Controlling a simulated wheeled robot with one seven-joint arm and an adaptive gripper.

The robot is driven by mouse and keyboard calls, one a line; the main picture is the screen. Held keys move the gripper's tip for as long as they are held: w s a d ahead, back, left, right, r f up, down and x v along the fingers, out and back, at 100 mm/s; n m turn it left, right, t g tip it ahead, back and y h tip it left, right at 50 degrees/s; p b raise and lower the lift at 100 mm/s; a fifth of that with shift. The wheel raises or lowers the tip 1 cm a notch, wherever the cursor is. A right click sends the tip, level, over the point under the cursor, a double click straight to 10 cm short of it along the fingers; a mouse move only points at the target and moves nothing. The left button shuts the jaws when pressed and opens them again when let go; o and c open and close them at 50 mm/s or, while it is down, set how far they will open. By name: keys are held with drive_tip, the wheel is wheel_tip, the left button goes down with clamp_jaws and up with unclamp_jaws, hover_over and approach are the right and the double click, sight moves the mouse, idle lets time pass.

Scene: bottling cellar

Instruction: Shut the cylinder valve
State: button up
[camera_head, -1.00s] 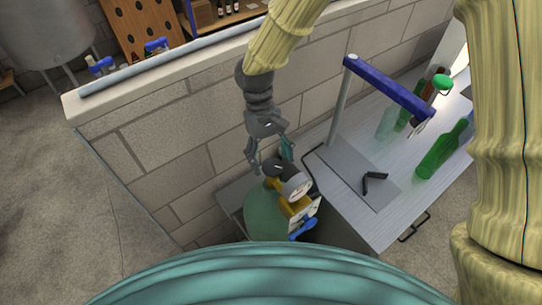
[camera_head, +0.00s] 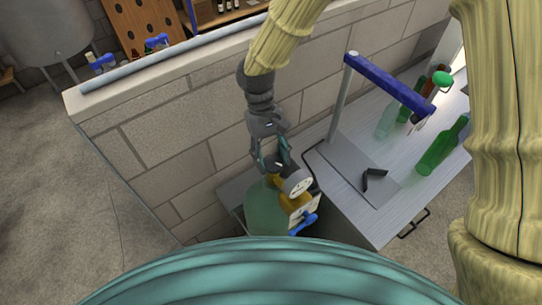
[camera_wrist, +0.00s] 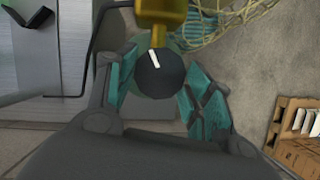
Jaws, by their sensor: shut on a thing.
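The green gas cylinder (camera_head: 262,212) stands between the block wall and the bench, with a brass valve body and a round white gauge (camera_head: 299,182) on top. A blue lever (camera_head: 303,225) sits on the front of the fitting. The valve's round black knob (camera_wrist: 160,74) has a white mark and faces the wrist camera, with the brass body (camera_wrist: 160,12) behind it. My gripper (camera_wrist: 157,84) is around the knob, with a teal-padded finger on each side, shut on it. In the head view my gripper (camera_head: 271,160) comes down on the valve top and hides most of the knob.
The bench (camera_head: 388,217) to the right holds a blue-armed stand (camera_head: 388,84), a black angled item (camera_head: 374,178) and green bottles (camera_head: 441,148). The block wall (camera_head: 160,125) rises close behind and left of the cylinder. A wooden crate (camera_wrist: 300,150) shows at the wrist view's right.

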drive_tip(key=shift+m, duration=0.3)
drive_tip(key=shift+w+d+m+y, duration=0.1)
drive_tip(key=shift+m+y, duration=0.3)
drive_tip(key=shift+m, duration=0.5)
drive_tip(key=shift+d+r+m+y, duration=0.1)
drive_tip(key=shift+m+y, duration=0.3)
drive_tip(key=shift+m, duration=0.65)
drive_tip(key=shift+d+m+y, duration=0.1)
drive_tip(key=shift+m+y, duration=0.3)
drive_tip(key=shift+m, duration=0.65)
drive_tip(key=o, duration=1)
